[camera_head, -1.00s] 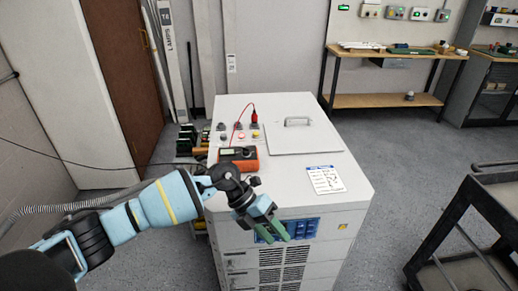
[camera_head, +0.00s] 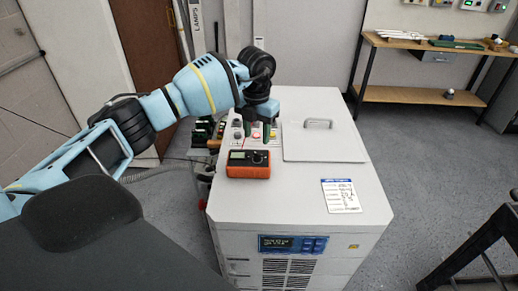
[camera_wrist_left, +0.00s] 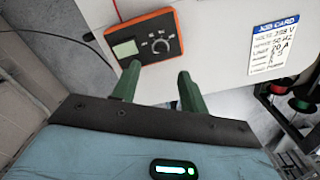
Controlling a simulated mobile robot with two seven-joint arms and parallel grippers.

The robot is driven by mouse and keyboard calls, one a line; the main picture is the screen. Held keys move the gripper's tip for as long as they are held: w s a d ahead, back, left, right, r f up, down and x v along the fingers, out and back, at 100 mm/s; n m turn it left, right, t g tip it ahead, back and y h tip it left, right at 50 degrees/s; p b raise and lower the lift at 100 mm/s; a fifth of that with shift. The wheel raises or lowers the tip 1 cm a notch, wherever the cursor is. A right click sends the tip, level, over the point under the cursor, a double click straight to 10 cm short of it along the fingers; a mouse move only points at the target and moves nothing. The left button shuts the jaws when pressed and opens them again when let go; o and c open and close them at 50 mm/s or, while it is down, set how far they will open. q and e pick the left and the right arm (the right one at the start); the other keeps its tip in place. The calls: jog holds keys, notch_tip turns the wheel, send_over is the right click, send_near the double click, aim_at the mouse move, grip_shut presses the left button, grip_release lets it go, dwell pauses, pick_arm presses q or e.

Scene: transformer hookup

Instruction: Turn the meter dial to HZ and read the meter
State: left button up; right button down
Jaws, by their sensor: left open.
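The orange meter (camera_head: 248,171) lies on top of the white cabinet, near its left edge, with its screen and dial facing up. In the left wrist view the meter (camera_wrist_left: 172,33) shows a grey screen (camera_wrist_left: 125,49) and a round dial (camera_wrist_left: 160,46). The screen reading and dial setting are too small to read. My left gripper (camera_head: 269,131) points down behind the meter in the head view, open and empty. In the left wrist view its green fingers (camera_wrist_left: 157,73) stand apart beside the meter's edge, without clear contact. My right gripper is not in view.
The cabinet top (camera_head: 290,195) carries a job card (camera_head: 341,196) and a lid with a handle (camera_head: 318,123). Coloured terminals (camera_head: 237,134) are near its back left. A dark cart (camera_head: 485,250) stands at right and a workbench (camera_head: 430,95) behind.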

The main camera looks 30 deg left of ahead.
aim_at(257, 157)
pick_arm(q)
jog(key=shift+w+f, duration=0.15)
jog(key=shift+f, duration=3.45)
grip_shut()
